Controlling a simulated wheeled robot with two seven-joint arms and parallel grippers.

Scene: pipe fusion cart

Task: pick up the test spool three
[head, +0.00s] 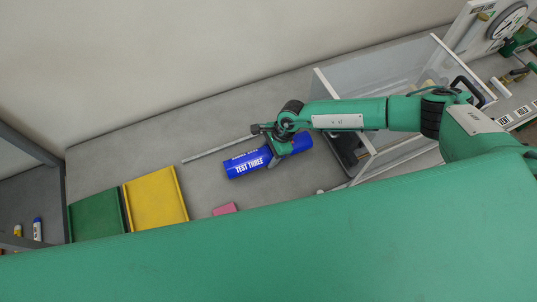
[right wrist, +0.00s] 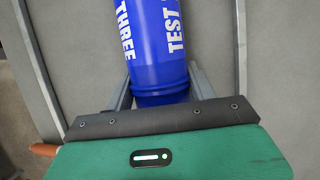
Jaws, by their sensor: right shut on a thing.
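The test spool three is a blue cylinder (head: 246,164) with white "TEST THREE" lettering, lying on its side over the grey worktop in the head view. It also fills the top middle of the right wrist view (right wrist: 158,55). My right gripper (head: 279,158) reaches in from the right and is shut around the spool, near its middle. In the right wrist view its two grey fingers (right wrist: 160,85) stand on either side of the spool. I cannot tell whether the spool touches the worktop. My left gripper is not in view.
A yellow tray (head: 156,199) and a green tray (head: 97,217) lie left of the spool. A pink block (head: 224,209) lies below it. A clear-walled enclosure (head: 375,80) stands to the right, with a gauge (head: 507,20) beyond. A grey rail (head: 218,149) runs behind the spool.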

